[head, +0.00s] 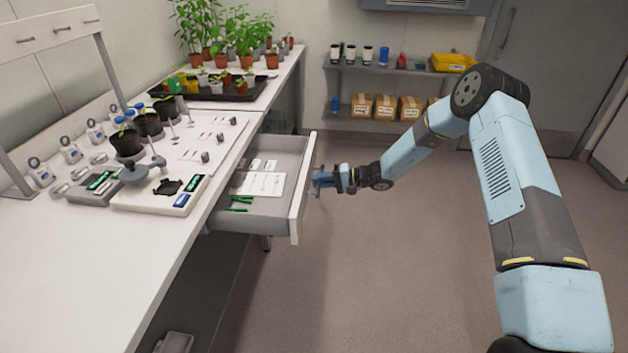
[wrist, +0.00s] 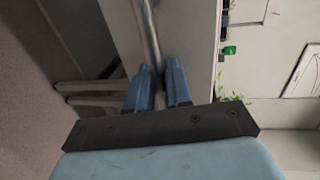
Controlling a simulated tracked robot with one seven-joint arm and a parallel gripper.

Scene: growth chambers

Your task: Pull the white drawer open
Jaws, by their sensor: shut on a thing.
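The white drawer (head: 295,205) stands pulled out from under the white bench in the head view. Inside it lie a white sheet with small items and green tools. My gripper (head: 318,180) is at the outer face of the drawer front. In the wrist view, my gripper's blue fingers (wrist: 158,88) are closed around a metal bar handle (wrist: 148,35). The drawer front (wrist: 185,35) shows behind the bar. In the head view the handle is mostly hidden by my gripper.
The white bench (head: 120,255) carries potted seedlings, scales and a black tray (head: 235,92) of plants. A shelf (head: 400,70) with cups, boxes and a yellow bin (head: 453,62) stands at the back wall. The floor (head: 370,270) right of the drawer is clear.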

